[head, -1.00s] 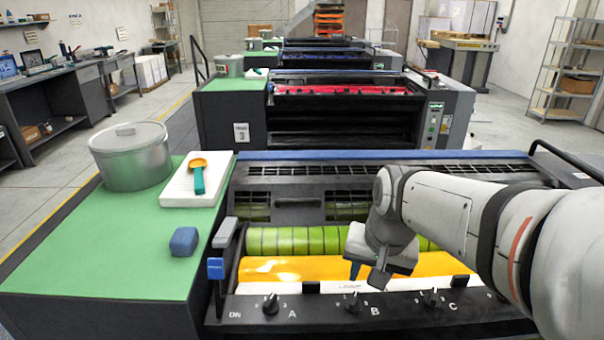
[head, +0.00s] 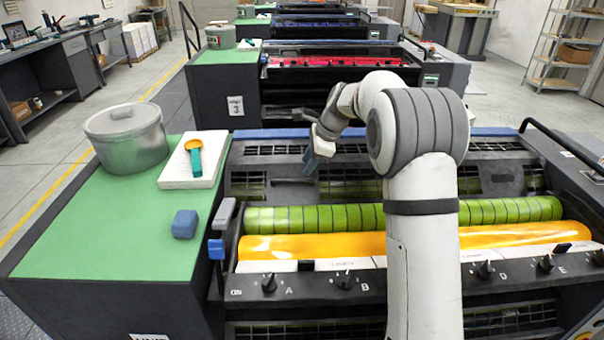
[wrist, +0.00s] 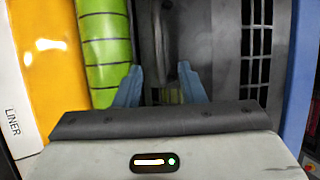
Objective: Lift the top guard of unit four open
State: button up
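The near ink unit's dark top guard (head: 350,157) lies down behind the green roller, with slotted grilles along it. It also shows in the wrist view (wrist: 218,55). A dark bar handle (head: 290,184) is on its left part. My gripper (head: 312,163) is above the guard, close to the handle, pointing down. In the wrist view my gripper (wrist: 158,72) has its two blue fingers apart. The handle (wrist: 158,35) shows between and beyond the fingertips. I cannot tell whether they touch it.
The green roller (head: 300,217) and yellow ink roller (head: 310,246) lie in front of the guard. Knobs line the front panel. A green side top (head: 110,235) carries a metal tin (head: 127,145), a white pad with a scoop (head: 192,170) and a blue block (head: 185,224). Unit 3 (head: 235,105) stands behind.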

aim_at(301, 180)
jog(key=x, duration=0.6)
jog(key=shift+p, duration=0.3)
jog(key=shift+c, duration=0.3)
grip_shut()
